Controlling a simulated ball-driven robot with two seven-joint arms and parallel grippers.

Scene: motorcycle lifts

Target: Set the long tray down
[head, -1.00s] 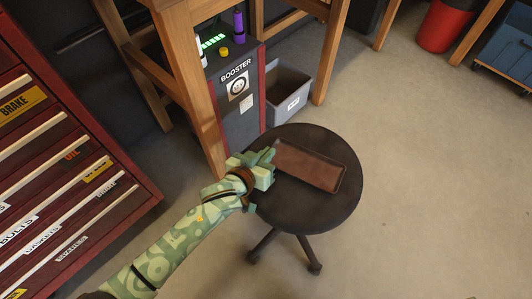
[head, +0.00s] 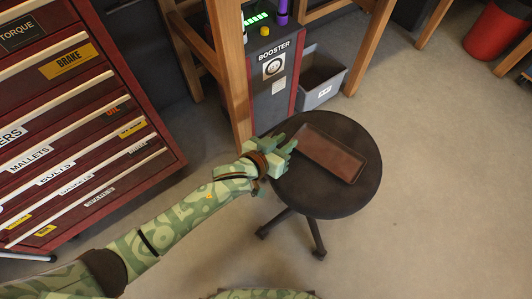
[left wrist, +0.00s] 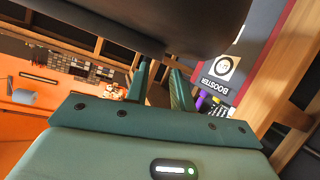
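The long tray (head: 335,157) is brown, shallow and rectangular. It lies flat on the round dark stool (head: 325,205) in the head view. My left gripper (head: 287,144) is at the tray's left end, over the stool's left edge. Its two green fingers are apart. The left wrist view shows the fingers (left wrist: 161,88) with a clear gap and nothing between them. The tray cannot be made out in that view; a dark rounded shape, likely the stool seat, fills its top. Whether a finger touches the tray I cannot tell. My right gripper is not in view.
A red drawer cabinet (head: 80,110) stands at the left. Behind the stool are a wooden table leg (head: 232,80), the booster unit (head: 272,100) and a grey bin (head: 322,78). The floor to the right of the stool is clear.

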